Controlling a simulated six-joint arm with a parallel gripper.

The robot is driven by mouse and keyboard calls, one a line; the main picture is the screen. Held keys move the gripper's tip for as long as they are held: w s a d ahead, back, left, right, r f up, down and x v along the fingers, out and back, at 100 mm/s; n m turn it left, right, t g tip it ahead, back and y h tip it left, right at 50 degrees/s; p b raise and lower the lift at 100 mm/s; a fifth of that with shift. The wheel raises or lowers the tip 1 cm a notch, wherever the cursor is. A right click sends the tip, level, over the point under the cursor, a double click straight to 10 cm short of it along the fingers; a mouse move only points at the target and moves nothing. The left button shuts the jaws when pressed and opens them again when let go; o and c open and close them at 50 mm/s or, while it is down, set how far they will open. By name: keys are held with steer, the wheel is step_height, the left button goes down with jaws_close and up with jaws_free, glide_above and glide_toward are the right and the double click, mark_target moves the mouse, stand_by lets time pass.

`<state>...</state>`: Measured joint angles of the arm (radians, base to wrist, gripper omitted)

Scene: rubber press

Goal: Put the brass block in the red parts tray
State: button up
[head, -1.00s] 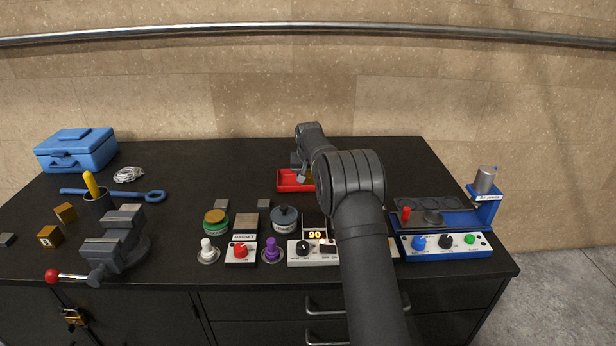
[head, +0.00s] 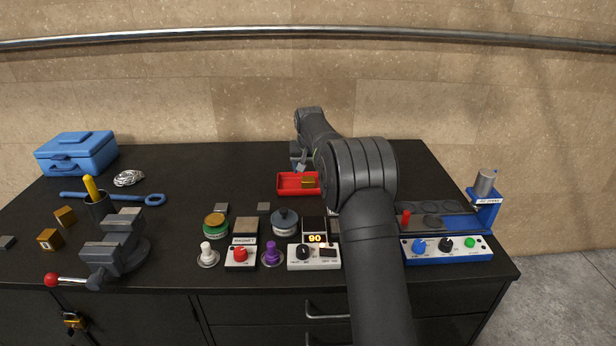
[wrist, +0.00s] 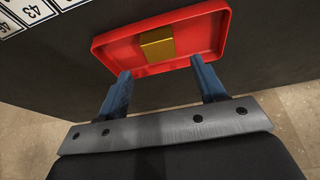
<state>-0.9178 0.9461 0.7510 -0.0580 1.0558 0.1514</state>
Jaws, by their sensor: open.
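The brass block (wrist: 157,44) lies inside the red parts tray (wrist: 205,33) in the wrist view, resting on its floor. In the head view the brass block (head: 308,183) is in the right part of the red tray (head: 285,190). My gripper (wrist: 158,75) is open, with its two blue fingers apart and nothing between them. The fingertips are at the near rim of the tray, apart from the block. In the head view my gripper (head: 300,164) is above the back of the tray, partly hidden by my arm.
Two more brass-coloured blocks (head: 65,215) (head: 49,238) lie at the left near a vise (head: 115,250). A control row with a magnet box (head: 241,254) is in front of the tray. A blue press (head: 447,248) stands at the right.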

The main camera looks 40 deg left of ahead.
mark_target(308, 178)
steer(key=v, duration=0.5)
steer(key=shift+a+f, duration=0.1)
steer(key=shift+f, duration=0.05)
steer(key=x, duration=1.2)
steer(key=shift+f, duration=0.3)
step_height(308, 178, up, 3)
steer(key=shift+r, duration=0.6)
steer(key=shift+f, duration=0.1)
